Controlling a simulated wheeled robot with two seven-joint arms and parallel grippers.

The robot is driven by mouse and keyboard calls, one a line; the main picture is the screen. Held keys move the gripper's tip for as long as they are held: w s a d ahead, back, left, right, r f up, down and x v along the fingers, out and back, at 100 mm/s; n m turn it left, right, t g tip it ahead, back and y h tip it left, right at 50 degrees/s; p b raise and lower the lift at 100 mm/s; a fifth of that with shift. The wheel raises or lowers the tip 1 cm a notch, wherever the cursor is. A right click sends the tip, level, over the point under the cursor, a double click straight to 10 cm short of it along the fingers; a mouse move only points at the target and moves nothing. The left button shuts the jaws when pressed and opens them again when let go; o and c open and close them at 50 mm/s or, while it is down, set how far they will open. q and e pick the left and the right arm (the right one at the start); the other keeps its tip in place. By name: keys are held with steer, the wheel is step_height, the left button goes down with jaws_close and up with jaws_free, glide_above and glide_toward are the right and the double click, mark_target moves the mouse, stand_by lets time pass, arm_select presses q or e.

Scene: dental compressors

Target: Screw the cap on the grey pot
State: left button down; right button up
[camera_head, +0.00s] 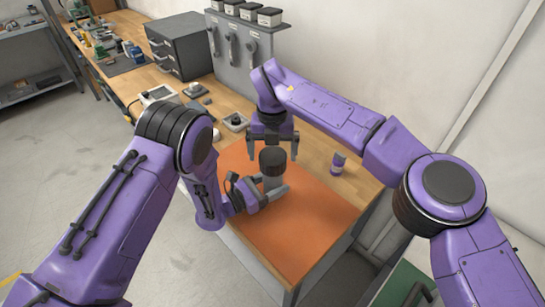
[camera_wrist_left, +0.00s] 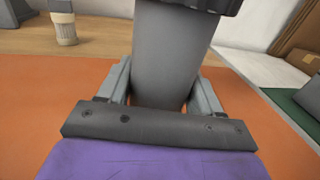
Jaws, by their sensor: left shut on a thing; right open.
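The grey pot (camera_head: 273,182) stands upright over the orange mat, with the dark cap (camera_head: 272,160) on its top; I cannot tell how far the cap is screwed down. My left gripper (camera_head: 274,192) is shut on the pot's lower part from the side. In the left wrist view the pot (camera_wrist_left: 172,55) stands between both fingers, and only the lower edge of the cap (camera_wrist_left: 205,4) shows. My right gripper (camera_head: 273,148) points down just above the cap, its open fingers spread on either side, apart from it.
The orange mat (camera_head: 300,240) is mostly clear around the pot. A purple and white can (camera_head: 338,163) stands at the right of the bench. Small devices (camera_head: 235,122), a grey drawer cabinet (camera_head: 180,45) and an upright panel (camera_head: 235,50) stand behind.

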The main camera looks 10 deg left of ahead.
step_height(320, 180, up, 9)
steer(key=shift+r, duration=0.15)
arm_select(q)
steer(key=shift+c, duration=0.6)
jaws_free()
steer(key=shift+r, duration=0.1)
steer(key=shift+s+a, duration=0.25)
steer(key=shift+a, duration=0.05)
steer(key=b+v, duration=0.3)
steer(key=v, duration=0.6)
steer(key=shift+a, duration=0.1)
arm_select(e)
step_height(320, 180, down, 3)
steer(key=shift+a+f, duration=0.1)
arm_select(q)
steer(key=shift+s+a, duration=0.15)
steer(key=shift+s, duration=0.2)
